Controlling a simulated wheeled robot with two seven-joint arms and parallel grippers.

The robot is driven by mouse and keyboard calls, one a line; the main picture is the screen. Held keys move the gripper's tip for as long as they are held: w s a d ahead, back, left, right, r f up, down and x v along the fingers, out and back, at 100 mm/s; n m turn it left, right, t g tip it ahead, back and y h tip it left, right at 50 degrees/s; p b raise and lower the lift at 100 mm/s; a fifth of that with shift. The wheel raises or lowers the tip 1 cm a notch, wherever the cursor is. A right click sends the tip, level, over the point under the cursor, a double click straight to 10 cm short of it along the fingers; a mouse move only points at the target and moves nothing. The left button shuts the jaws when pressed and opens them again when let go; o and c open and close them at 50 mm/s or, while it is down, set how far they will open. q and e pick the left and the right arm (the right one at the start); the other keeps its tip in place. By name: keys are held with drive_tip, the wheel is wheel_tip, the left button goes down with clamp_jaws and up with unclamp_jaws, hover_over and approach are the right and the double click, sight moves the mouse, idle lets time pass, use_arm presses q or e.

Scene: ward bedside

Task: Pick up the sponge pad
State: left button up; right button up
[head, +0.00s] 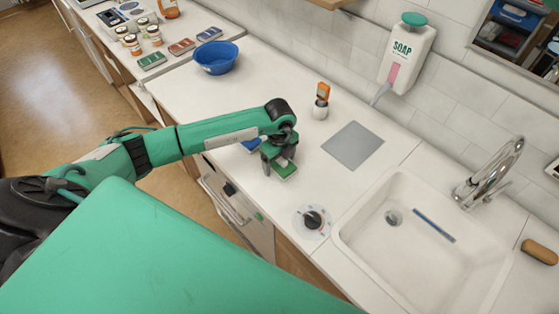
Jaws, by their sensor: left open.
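My left gripper (279,157) reaches in from the left and points down over the counter, left of the grey square mat. It is open. A small green pad-like block (286,172) shows right at its fingertips; it may be the sponge pad, but I cannot tell it clearly from the green finger parts. A blue item (250,145) lies on the counter just left of the gripper, partly hidden by it. A tan oblong pad (540,251) lies right of the sink, far from the gripper. My right gripper is not in view.
The grey mat (353,145) lies bare on the counter. A white sink (372,251) with a tap (487,172) is at right. A round dial-like object (312,220) is near the front edge. An orange-topped item (321,101) and a blue bowl (216,57) stand farther back.

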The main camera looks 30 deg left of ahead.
use_arm(q)
drive_tip(key=c, duration=1.1)
drive_tip(key=shift+r, duration=0.5)
wheel_tip(320, 180, up, 19)
drive_tip(key=b, duration=0.5)
drive_tip(key=shift+b, duration=0.35)
drive_tip(key=o, duration=0.4)
drive_tip(key=shift+c, duration=1.4)
